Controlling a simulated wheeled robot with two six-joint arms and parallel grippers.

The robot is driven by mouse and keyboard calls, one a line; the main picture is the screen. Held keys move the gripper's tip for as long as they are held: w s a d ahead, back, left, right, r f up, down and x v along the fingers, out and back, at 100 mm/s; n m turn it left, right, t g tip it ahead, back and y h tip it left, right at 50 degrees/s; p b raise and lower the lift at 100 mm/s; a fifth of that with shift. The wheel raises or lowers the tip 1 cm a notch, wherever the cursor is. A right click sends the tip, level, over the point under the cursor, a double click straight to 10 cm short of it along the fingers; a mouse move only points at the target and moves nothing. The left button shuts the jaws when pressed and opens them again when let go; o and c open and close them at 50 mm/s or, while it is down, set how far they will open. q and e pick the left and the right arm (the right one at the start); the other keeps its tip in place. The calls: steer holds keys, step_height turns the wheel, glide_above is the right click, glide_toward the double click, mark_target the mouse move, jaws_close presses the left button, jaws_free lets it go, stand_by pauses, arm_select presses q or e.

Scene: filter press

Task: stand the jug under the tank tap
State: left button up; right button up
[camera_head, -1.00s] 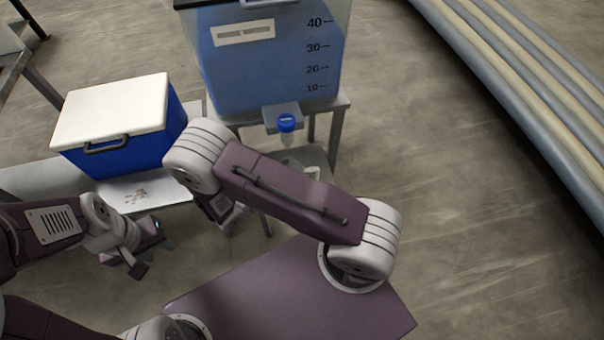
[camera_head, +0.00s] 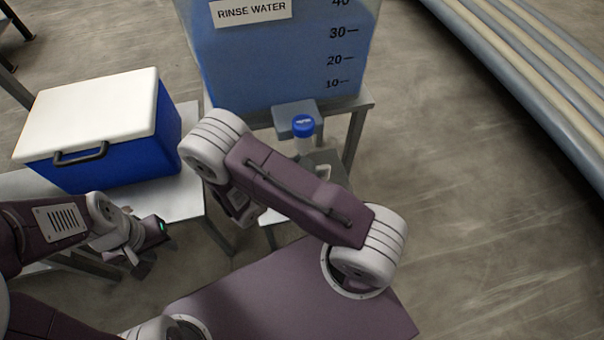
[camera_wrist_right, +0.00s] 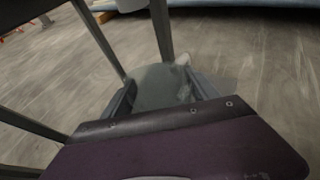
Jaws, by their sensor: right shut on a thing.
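The clear tank of blue water (camera_head: 285,65), labelled RINSE WATER, stands on a metal stand. Its tap (camera_head: 303,126) has a blue top and sits low on the tank's front. In the right wrist view my right gripper (camera_wrist_right: 162,97) is shut on a translucent grey-green vessel, which looks like the jug (camera_wrist_right: 160,85). In the head view my right arm hides this gripper and most of what it holds, so I cannot tell how far the jug is from the tap. My left gripper (camera_head: 128,264) is open and empty, low at the left.
A blue cooler with a white lid (camera_head: 95,125) stands on a low table (camera_head: 190,202) left of the tank. The tank stand's legs (camera_head: 354,140) are close to my right arm. Long pipes (camera_head: 530,85) lie at the upper right. The floor between is clear.

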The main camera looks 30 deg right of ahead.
steer(key=shift+r, duration=0.15)
steer(key=shift+s+d, duration=0.1)
steer(key=o, duration=1.9)
